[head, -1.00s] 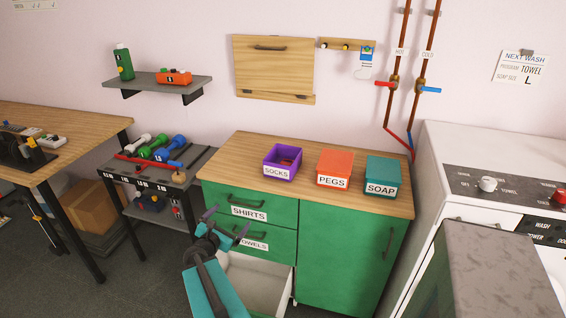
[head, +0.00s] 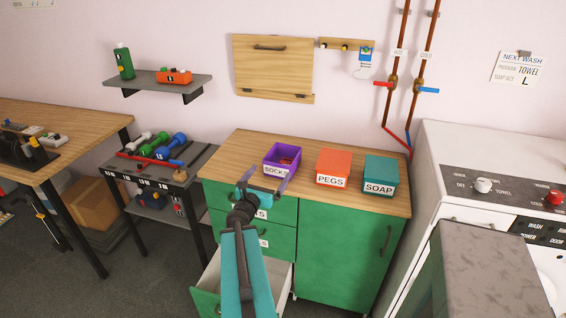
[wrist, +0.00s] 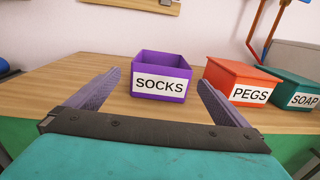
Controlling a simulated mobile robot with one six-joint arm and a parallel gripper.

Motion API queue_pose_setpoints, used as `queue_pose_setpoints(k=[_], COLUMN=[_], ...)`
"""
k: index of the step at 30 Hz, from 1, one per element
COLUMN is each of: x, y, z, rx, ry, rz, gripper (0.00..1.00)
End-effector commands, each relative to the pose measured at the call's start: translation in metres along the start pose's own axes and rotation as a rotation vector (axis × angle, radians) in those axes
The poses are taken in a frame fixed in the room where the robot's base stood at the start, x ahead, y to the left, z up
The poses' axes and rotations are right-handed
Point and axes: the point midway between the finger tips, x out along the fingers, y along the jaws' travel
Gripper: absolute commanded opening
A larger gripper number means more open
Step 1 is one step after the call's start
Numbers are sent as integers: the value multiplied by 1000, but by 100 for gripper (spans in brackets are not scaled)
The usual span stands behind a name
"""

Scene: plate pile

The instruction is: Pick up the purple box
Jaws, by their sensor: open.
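The purple box (head: 282,157) is open-topped, has a white SOCKS label and stands upright on the wooden top of the green cabinet. Something reddish shows inside it in the head view. In the wrist view the purple box (wrist: 160,76) is straight ahead, between the lines of the two fingers. My gripper (head: 262,182) is open and empty, in front of the box near the counter's front edge. In the wrist view the fingers of my gripper (wrist: 158,92) are spread on both sides and appear short of the box. In the head view a finger partly covers the label.
The orange PEGS box (head: 333,167) stands close to the right of the purple box, with the teal SOAP box (head: 380,176) beyond it. The wooden counter (head: 240,150) is clear to the left. A lower drawer (head: 207,295) hangs open below my arm.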

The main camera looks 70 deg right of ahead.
Motion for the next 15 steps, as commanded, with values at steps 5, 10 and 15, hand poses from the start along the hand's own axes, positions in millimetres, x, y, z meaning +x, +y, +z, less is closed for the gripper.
queue_pose_setpoints(k=[5,10,15], x=[2,2,5], y=[-4,-3,-3], z=[2,2,2], rx=[0,0,1], ry=[-2,-2,-2], rz=[-5,-5,-4], gripper=[100,100,100])
